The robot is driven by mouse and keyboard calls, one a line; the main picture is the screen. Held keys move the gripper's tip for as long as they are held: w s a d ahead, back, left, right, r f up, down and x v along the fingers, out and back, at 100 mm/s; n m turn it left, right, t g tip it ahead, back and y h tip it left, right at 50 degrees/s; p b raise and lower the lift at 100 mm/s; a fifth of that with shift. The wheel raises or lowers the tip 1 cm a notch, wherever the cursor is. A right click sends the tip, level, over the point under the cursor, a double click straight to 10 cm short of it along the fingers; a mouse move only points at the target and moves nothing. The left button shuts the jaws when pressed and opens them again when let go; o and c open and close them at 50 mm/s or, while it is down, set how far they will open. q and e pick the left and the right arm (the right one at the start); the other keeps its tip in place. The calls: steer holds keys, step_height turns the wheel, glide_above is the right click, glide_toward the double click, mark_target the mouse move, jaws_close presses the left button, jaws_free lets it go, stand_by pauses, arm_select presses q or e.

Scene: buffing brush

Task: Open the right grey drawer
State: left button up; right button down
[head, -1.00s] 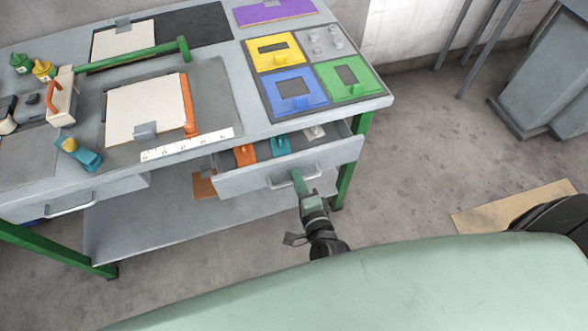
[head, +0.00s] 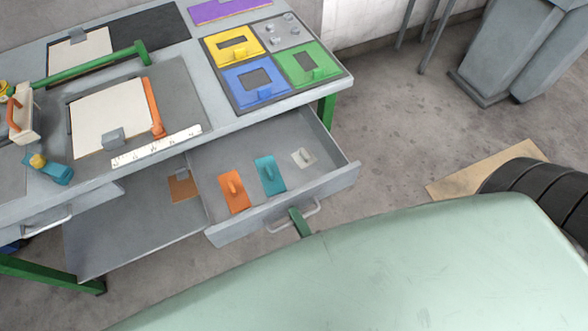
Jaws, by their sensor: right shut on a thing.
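The right grey drawer (head: 228,230) is pulled well out from under the table. My left gripper is not in view.
The grey table (head: 185,148) holds a board of yellow, blue and green frames (head: 302,64), a ruler (head: 157,146) and a brush-like tool (head: 22,120). A left drawer handle (head: 48,225) shows at the left. A black ribbed object (head: 535,190) and cardboard (head: 480,175) lie at right.

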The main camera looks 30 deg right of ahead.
steer(key=c, duration=1.8)
jaws_free()
steer(key=shift+s, duration=0.1)
steer(key=b+v, duration=0.1)
steer(key=v, duration=0.6)
steer(key=shift+s, duration=0.4)
steer(key=shift+f, duration=0.1)
